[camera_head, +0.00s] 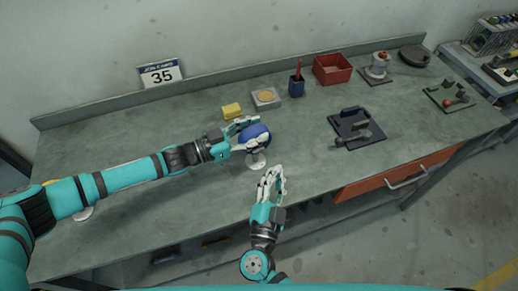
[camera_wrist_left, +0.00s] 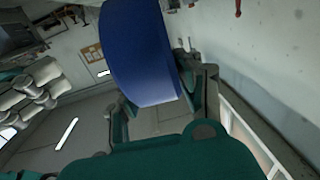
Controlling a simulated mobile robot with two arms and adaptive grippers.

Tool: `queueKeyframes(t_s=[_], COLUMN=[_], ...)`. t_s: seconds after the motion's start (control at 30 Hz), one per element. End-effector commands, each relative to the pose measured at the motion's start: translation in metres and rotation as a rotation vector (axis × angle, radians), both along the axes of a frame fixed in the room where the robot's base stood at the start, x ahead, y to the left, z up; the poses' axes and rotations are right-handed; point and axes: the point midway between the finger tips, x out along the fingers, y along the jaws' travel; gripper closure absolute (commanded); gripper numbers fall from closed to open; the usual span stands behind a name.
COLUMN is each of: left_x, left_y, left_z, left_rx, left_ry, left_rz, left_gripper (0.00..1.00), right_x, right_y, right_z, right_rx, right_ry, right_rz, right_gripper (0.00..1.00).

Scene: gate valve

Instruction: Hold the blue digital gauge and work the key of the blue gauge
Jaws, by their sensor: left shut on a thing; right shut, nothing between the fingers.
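In the left wrist view the gauge (camera_wrist_left: 142,55) is a large blue curved body between the fingers. Its face and key cannot be made out in either view. My right gripper (camera_head: 272,178) is shut and empty, below and slightly right of the gauge, near the bench's front edge, apart from the gauge.
On the grey-green bench (camera_head: 120,135) stand a yellow block (camera_head: 232,111), a grey box with a tan disc (camera_head: 266,97), a blue cup with a red tool (camera_head: 297,86), a red bin (camera_head: 332,69) and a dark tray (camera_head: 356,129) with parts. The bench's left part is clear.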

Motion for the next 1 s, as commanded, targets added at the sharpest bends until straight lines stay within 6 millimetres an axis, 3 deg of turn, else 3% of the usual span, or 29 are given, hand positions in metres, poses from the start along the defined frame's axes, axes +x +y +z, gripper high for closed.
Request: queueKeyframes(t_s=[0.23, 0.27, 0.43, 0.77, 1.0], left_x=[0.000, 0.000, 0.000, -0.001, -0.016], left_y=[0.000, 0.000, 0.000, 0.003, 0.038], left_z=[-0.001, -0.001, -0.001, 0.000, -0.002], left_rx=[0.000, 0.000, 0.001, 0.001, 0.004], left_ry=[0.002, 0.002, 0.001, 0.000, 0.002], left_rz=[0.000, 0.000, 0.000, 0.001, 0.003], left_gripper=[1.00, 0.61, 0.39, 0.38, 0.38], right_x=[0.000, 0.000, 0.000, 0.000, 0.000], right_y=[0.000, 0.000, 0.000, 0.000, 0.000], right_z=[0.000, 0.000, 0.000, 0.000, 0.000], right_rx=[0.000, 0.000, 0.000, 0.000, 0.000], right_ry=[0.000, 0.000, 0.000, 0.000, 0.000], right_rz=[0.000, 0.000, 0.000, 0.000, 0.000], right_gripper=[1.00, 1.00, 1.00, 1.00, 1.00])
